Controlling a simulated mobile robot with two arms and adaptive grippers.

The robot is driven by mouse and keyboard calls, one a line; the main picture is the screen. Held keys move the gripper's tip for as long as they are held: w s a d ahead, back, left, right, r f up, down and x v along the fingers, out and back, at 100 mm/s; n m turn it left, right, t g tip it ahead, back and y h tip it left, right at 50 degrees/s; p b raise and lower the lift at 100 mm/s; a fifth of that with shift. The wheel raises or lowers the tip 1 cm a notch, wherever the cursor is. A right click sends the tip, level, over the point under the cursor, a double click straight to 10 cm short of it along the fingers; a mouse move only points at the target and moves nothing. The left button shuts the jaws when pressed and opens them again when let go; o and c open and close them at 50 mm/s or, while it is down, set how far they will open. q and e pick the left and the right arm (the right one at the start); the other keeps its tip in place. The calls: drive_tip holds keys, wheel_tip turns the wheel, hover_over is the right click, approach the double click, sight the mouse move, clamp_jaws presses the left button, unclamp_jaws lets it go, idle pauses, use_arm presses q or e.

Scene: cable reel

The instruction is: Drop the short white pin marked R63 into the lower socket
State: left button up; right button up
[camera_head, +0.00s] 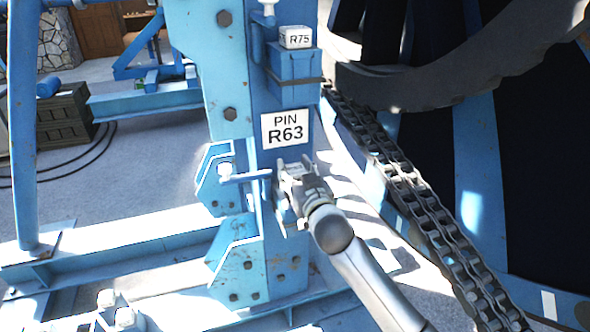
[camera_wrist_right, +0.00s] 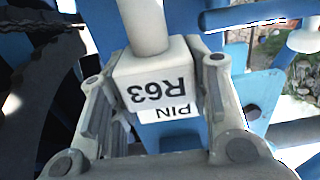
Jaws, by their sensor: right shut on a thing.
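The white pin marked R63 shows in the right wrist view, with its square labelled head (camera_wrist_right: 152,80) between the fingers and its round shaft (camera_wrist_right: 142,25) running to the top edge. My right gripper (camera_wrist_right: 155,100) is shut on this head. In the head view my right gripper (camera_head: 288,188) is close in front of the blue post, just below the PIN R63 sign (camera_head: 285,129), and mostly hides the pin. I cannot make out the lower socket or tell whether the shaft is in it. My left gripper is out of view.
A white block marked R75 (camera_head: 296,37) sits on a blue box (camera_head: 294,78) above the sign. A pale rod (camera_head: 246,176) sticks out left of the gripper. A heavy chain (camera_head: 415,195) and the big reel (camera_head: 480,150) stand close on the right.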

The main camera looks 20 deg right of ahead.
drive_tip(key=shift+f+b, duration=1.45)
drive_tip(key=shift+f, duration=0.6)
drive_tip(key=shift+f, duration=0.1)
drive_tip(key=shift+f, duration=0.45)
idle(0.6)
drive_tip(key=o, duration=1.4)
